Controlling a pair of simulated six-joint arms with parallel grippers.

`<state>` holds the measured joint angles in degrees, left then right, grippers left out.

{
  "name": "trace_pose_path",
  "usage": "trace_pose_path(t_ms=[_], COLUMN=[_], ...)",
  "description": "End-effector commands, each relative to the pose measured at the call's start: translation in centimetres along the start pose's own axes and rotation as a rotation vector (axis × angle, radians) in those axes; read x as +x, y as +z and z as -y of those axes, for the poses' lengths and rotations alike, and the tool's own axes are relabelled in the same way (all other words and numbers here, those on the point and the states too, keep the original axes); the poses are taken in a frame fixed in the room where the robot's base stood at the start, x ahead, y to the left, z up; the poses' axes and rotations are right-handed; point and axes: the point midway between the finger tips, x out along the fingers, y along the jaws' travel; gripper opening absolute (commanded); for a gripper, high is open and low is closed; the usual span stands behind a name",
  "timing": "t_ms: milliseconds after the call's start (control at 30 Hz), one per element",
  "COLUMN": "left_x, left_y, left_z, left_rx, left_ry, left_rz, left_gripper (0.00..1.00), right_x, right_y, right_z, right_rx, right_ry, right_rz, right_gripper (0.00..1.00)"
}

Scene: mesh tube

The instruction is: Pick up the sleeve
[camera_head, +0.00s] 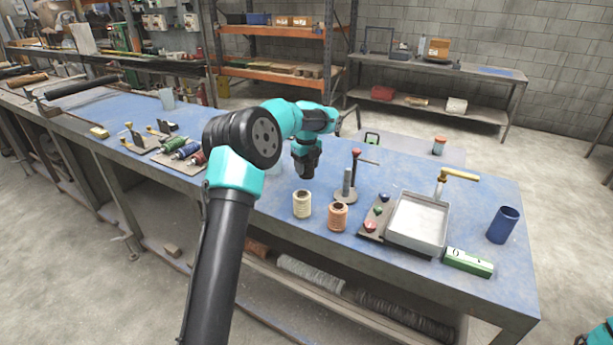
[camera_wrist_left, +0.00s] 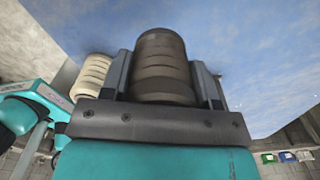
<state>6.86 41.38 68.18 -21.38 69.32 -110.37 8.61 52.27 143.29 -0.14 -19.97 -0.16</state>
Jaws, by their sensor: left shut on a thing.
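My left gripper (camera_head: 306,174) points down above the blue bench, just behind the cream and copper spools. In the left wrist view, the gripper (camera_wrist_left: 165,80) is shut on a ribbed grey-brown cylinder (camera_wrist_left: 163,62), which looks like the sleeve, with a finger on each side of it. In the head view the held cylinder cannot be made out clearly against the dark gripper. My right gripper is not in view.
A cream spool (camera_head: 302,204) and a copper spool (camera_head: 338,218) stand in front of the gripper. To the right are a rod on a base (camera_head: 346,190), a metal tray (camera_head: 416,245), a green box (camera_head: 468,263) and a blue cup (camera_head: 502,226).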

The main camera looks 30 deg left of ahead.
Motion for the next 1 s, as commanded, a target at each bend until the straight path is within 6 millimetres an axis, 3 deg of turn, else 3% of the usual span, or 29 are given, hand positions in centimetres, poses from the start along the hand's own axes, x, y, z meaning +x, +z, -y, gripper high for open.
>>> trace_pose_path(t_ms=[100,300,1000], left_x=[-2.2,-4.0,-4.2], left_y=[0.0,0.0,0.0], left_z=[0.0,0.0,0.0], left_rx=[-0.001,-0.001,-0.001], left_ry=[-0.003,-0.001,0.000], left_rz=[0.001,-0.001,-0.001], left_gripper=[0.29,0.29,0.29], right_x=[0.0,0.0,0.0], right_y=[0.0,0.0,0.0], right_z=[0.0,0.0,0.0], right_rx=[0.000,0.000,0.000], right_ry=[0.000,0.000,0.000], right_rz=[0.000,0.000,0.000], right_gripper=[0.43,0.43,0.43])
